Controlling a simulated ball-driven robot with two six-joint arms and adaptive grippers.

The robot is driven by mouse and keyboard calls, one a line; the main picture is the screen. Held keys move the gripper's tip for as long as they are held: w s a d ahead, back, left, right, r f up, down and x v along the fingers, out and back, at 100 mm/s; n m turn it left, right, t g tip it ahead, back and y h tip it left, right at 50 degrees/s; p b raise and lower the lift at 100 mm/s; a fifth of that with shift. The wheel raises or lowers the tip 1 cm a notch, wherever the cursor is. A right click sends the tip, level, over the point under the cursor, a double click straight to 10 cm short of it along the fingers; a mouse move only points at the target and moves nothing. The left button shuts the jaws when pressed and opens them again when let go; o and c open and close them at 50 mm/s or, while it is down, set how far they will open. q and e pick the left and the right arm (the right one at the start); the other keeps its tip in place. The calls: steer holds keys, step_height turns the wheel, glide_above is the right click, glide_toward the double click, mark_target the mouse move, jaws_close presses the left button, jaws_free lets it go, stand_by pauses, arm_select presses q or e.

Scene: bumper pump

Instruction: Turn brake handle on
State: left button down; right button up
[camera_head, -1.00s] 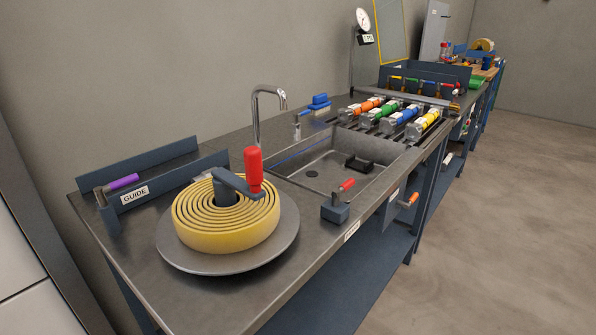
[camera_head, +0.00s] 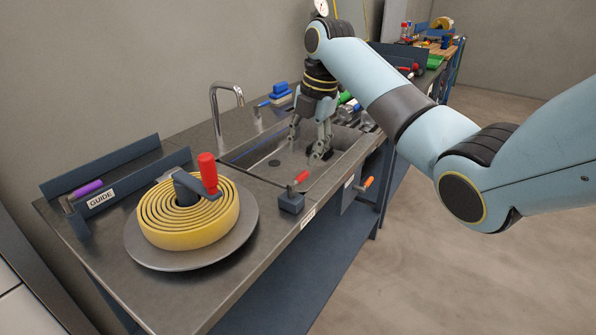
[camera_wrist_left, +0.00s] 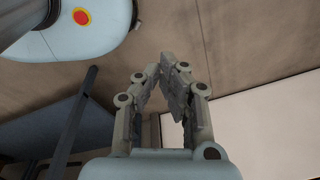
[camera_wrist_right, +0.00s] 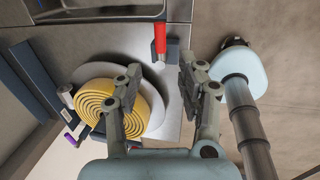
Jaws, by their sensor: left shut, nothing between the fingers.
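A small lever with a red grip (camera_head: 300,178) stands on a dark block (camera_head: 291,203) at the bench's front edge; its label is too small to read. In the right wrist view the red grip (camera_wrist_right: 160,38) lies beyond the fingertips. My right gripper (camera_head: 310,152) points down over the sink, behind the lever and apart from it. Its fingers (camera_wrist_right: 158,72) are spread and empty. My left gripper (camera_wrist_left: 160,68) shows only in its own wrist view, fingertips together with nothing between them, away from the bench top.
A coiled yellow hose (camera_head: 190,225) sits on a round plate with a red-gripped crank (camera_head: 208,174). A purple handle (camera_head: 87,189) is by the GUIDE rail. The faucet (camera_head: 215,105) stands behind the sink (camera_head: 245,158). An orange handle (camera_head: 367,183) sticks out at the front.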

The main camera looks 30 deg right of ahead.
mark_target(300, 177)
steer(key=f, duration=0.4)
steer(key=w+f, duration=0.1)
steer(key=f, duration=0.2)
steer(key=shift+w+a+f, duration=0.1)
steer(key=shift+a, duration=0.15)
jaws_close()
